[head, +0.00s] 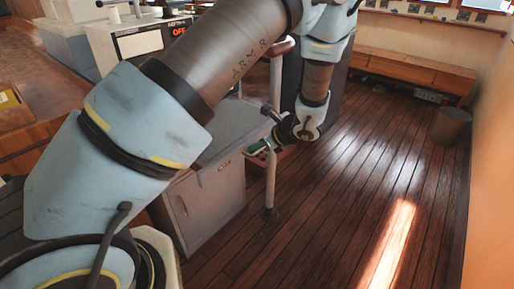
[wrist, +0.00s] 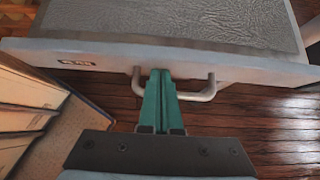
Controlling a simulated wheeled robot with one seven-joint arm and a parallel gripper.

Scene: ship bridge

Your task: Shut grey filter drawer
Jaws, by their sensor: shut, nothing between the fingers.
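The grey drawer (wrist: 225,66) fills the upper part of the wrist view. Its light grey front has a small label at the left and a metal bar handle (wrist: 206,94). A dark grey, wrinkled surface lies behind the front edge. How far the drawer stands out is unclear. My gripper (wrist: 161,74) has green fingers, shut together with nothing between them. Their tips overlap the handle's left part in the picture; whether they touch it or the front is unclear. In the head view my gripper (head: 258,147) is at the right side of the grey cabinet (head: 212,198).
A metal post (head: 270,180) stands on the wooden floor close to my gripper. A wooden bench (head: 415,70) and a bin (head: 451,125) are at the back right. The plank floor (head: 350,190) right of the post is clear. Pale panels (wrist: 25,100) show at the left in the wrist view.

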